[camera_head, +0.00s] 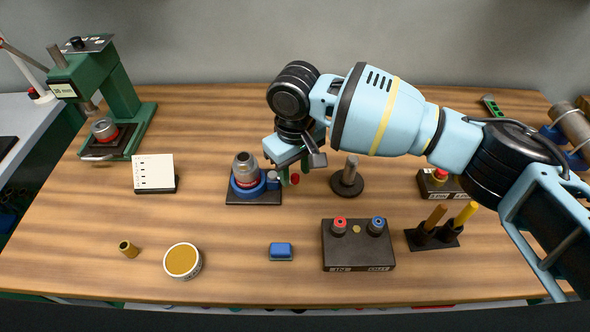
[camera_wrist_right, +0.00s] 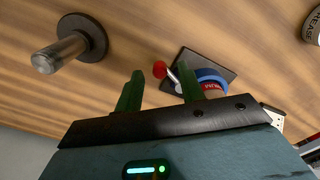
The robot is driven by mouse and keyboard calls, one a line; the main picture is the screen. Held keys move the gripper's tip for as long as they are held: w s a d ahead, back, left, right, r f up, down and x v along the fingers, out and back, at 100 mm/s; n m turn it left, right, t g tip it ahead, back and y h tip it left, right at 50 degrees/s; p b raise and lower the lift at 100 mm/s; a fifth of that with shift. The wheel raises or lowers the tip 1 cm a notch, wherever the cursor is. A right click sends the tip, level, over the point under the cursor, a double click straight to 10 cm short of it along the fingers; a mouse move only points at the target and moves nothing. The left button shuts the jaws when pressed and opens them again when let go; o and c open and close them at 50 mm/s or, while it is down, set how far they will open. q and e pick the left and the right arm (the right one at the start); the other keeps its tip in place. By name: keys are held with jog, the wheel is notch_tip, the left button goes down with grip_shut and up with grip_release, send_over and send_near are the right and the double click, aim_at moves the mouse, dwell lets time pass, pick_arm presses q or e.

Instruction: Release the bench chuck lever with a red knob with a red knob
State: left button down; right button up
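The bench chuck (camera_head: 245,184) is a blue ring on a dark square plate, with a grey metal cylinder standing in it. In the right wrist view its blue ring (camera_wrist_right: 212,75) is partly hidden by a finger. Its lever ends in a red knob (camera_head: 295,179), on the chuck's right side. My right gripper (camera_head: 292,172) points down beside the chuck, close to the knob. In the right wrist view its green fingers (camera_wrist_right: 160,82) are apart with nothing held, and the red knob (camera_wrist_right: 159,69) shows between and just beyond their tips. My left gripper is out of view.
A metal post on a round black base (camera_head: 347,181) stands right of the gripper. A black box with red and blue knobs (camera_head: 358,254) lies in front. A white card block (camera_head: 154,173) and a green press (camera_head: 115,105) are left.

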jog(key=shift+f, duration=0.55)
grip_shut()
jog(key=shift+w+d+r+n+p, duration=0.15)
jog(key=shift+w+n+p, duration=0.35)
jog(key=shift+n, duration=0.5)
jog(key=shift+w+n, duration=0.3)
jog(key=shift+n, duration=0.4)
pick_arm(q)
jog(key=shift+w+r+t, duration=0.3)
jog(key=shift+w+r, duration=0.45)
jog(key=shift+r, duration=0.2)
pick_arm(e)
jog(key=shift+w+n, duration=0.4)
jog(key=shift+n, duration=0.5)
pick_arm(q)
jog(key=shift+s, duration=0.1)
